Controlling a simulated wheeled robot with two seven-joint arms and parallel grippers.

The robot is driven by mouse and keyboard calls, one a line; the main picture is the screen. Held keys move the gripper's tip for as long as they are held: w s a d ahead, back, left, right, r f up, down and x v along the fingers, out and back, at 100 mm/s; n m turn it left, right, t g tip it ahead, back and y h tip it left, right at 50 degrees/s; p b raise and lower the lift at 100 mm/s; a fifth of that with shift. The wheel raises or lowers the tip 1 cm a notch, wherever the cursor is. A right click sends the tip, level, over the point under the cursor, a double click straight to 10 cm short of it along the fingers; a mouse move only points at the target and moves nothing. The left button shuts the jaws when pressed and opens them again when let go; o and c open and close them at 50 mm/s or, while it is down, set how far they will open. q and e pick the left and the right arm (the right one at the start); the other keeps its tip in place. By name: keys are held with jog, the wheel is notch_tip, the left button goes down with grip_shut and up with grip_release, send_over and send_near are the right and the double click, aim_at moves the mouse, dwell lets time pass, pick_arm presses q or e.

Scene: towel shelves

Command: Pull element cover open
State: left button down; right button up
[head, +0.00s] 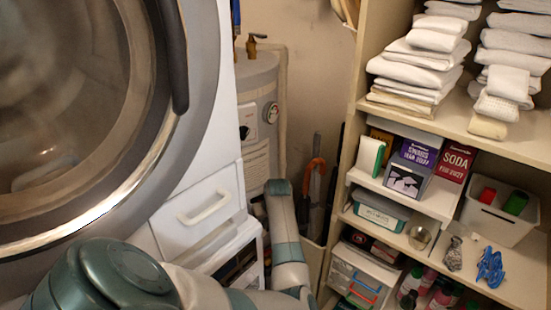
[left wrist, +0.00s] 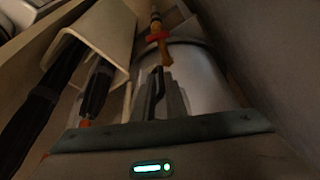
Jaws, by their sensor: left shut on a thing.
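The grey water heater (head: 262,78) stands in the corner behind the washing machine. A pale panel (head: 257,165) with print sits on its front, below a white box with a round dial (head: 272,112). My left arm reaches in low, and its gripper end (head: 278,188) is at the heater's lower front, hiding part of it. In the left wrist view the dark fingers (left wrist: 155,92) are close together against the heater (left wrist: 190,70), shut on the element cover; the cover's gripped edge is mostly hidden. My right gripper is not in view.
The washing machine (head: 205,85) and its drawer (head: 200,212) crowd the left. Shelves (head: 480,135) with towels and boxes stand at the right. Umbrellas (left wrist: 97,92) stand in a pale holder (left wrist: 108,30) beside the heater. The gap around my arm is narrow.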

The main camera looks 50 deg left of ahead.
pick_arm(q)
jog(key=shift+s+a+r, duration=0.2)
jog(key=shift+s+a, duration=0.05)
jog(key=shift+a, duration=0.2)
jog(key=c, duration=1.9)
grip_release()
jog(key=shift+s+a, duration=0.1)
jog(key=shift+a, duration=0.05)
jog(key=shift+r, duration=0.1)
